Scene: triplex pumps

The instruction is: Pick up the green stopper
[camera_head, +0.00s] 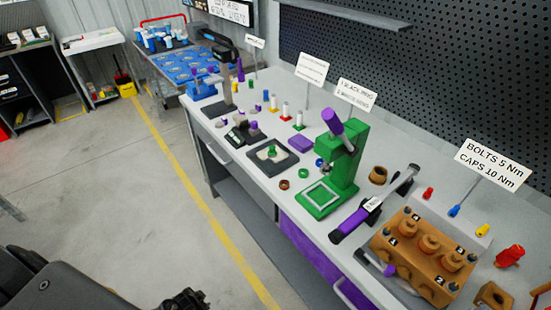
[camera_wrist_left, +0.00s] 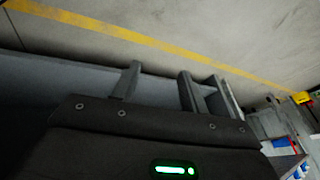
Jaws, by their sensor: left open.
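A small green piece (camera_head: 272,151), which looks like the green stopper, stands on a dark square plate (camera_head: 286,162) on the workbench. A small green ring (camera_head: 304,174) lies just right of the plate. My left gripper (camera_head: 186,299) is low at the bottom edge of the head view, over the floor and well away from the bench top. Its two fingers show in the left wrist view (camera_wrist_left: 160,88), apart with nothing between them. My right gripper is not in view.
A green press (camera_head: 345,165) with a purple handle stands right of the plate. A purple-handled wrench (camera_head: 372,205) and an orange pump block (camera_head: 424,255) are farther right. Small bottles and parts line the bench behind. Open floor with a yellow line (camera_head: 205,205) lies left of the bench.

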